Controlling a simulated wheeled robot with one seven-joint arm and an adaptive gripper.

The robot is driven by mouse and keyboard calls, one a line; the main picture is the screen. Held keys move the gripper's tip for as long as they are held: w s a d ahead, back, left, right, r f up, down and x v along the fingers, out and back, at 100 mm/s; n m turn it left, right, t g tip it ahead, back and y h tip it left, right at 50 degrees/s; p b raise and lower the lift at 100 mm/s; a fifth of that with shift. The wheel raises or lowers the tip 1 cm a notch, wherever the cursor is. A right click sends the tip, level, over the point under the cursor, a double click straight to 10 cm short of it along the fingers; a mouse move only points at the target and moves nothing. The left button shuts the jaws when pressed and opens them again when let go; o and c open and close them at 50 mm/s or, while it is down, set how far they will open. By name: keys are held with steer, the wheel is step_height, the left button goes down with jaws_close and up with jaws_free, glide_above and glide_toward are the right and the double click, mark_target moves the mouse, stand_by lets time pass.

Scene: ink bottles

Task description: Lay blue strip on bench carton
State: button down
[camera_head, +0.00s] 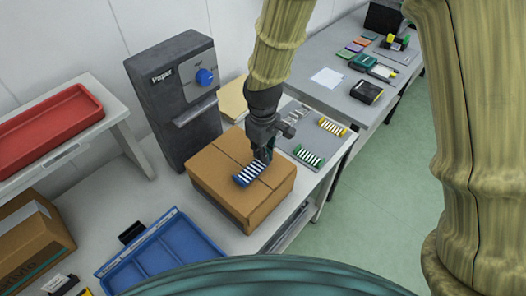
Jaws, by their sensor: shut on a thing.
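The blue strip (247,174), blue with white bars, is at the top of the bench carton (217,176). My gripper (262,158) points down over the carton and is shut on the strip's right end. The strip lies close over the carton's top near its middle seam. I cannot tell whether it touches the cardboard. The carton is brown, closed and stands on the white bench. The fingertips are small and partly hidden by the gripper body.
A dark grey machine (178,95) with a blue knob stands behind the carton. A grey board (312,135) with a green strip (309,156) and a yellow strip (332,127) lies to the right. A blue tray (160,258) is at front left, a red tray (48,122) on the shelf.

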steer(key=shift+w+f, duration=0.15)
steer(key=shift+f, duration=0.1)
steer(key=shift+f, duration=0.4)
steer(key=c, duration=1.5)
jaws_free()
steer(key=shift+c, duration=0.2)
steer(key=shift+r, duration=0.1)
step_height(320, 180, up, 12)
